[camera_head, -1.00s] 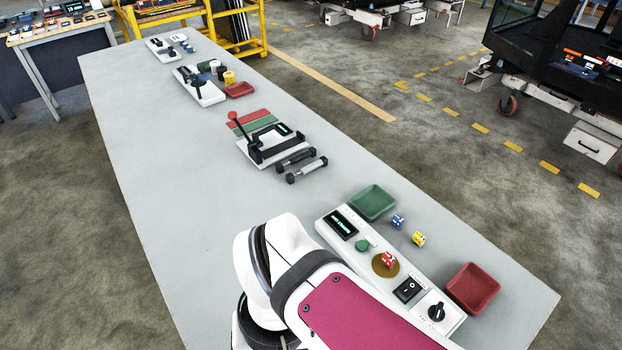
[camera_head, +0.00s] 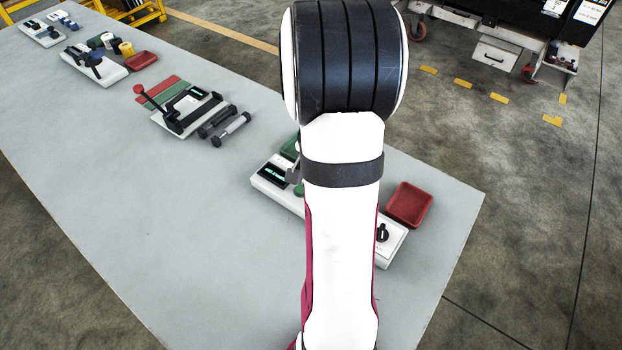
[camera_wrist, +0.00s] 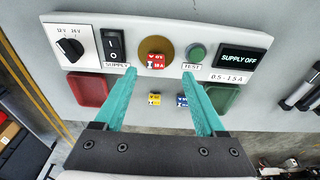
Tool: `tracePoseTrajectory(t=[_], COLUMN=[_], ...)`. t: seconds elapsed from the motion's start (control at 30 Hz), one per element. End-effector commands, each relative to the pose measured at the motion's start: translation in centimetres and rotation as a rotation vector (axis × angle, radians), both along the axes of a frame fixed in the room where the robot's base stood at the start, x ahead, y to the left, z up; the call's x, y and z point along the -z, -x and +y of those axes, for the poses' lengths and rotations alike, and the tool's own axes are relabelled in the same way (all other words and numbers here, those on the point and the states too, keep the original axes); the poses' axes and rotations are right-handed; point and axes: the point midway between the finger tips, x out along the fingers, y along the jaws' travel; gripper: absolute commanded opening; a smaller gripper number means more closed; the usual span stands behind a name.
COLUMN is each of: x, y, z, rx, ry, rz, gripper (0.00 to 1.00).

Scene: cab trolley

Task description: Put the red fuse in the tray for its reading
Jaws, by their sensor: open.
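The red fuse (camera_wrist: 155,62) sits on a round brass pad (camera_wrist: 146,45) on the white test panel (camera_wrist: 185,30). My gripper (camera_wrist: 159,74) is open and empty, with teal fingers apart; in the wrist view their tips appear just below the red fuse, one to each side. The display (camera_wrist: 243,58) reads "SUPPLY OFF", and a label under it reads "0.5 - 1.5 A". A red tray (camera_wrist: 88,90) is beside the panel at left, a green tray (camera_wrist: 221,98) at right, partly behind a finger. In the head view my arm hides the fuses; the red tray (camera_head: 410,204) shows.
A yellow fuse (camera_wrist: 154,99) and a blue fuse (camera_wrist: 182,100) stand on the table between the trays. The panel also bears a knob (camera_wrist: 70,47), a black rocker switch (camera_wrist: 115,44) and a green button (camera_wrist: 196,52). Other fixtures (camera_head: 187,109) stand farther along the table.

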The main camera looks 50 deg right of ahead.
Motion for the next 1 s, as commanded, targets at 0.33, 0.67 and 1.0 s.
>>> tracePoseTrajectory(t=[0.33,0.67,1.0], x=[5.6,6.5,6.4], y=[0.8,0.7,0.7], z=[-1.0,-1.2,-1.2], rx=[-0.001,-0.001,-0.001], ry=[-0.003,0.001,0.000], rz=[0.001,-0.002,-0.002], gripper=[0.72,0.65,0.04])
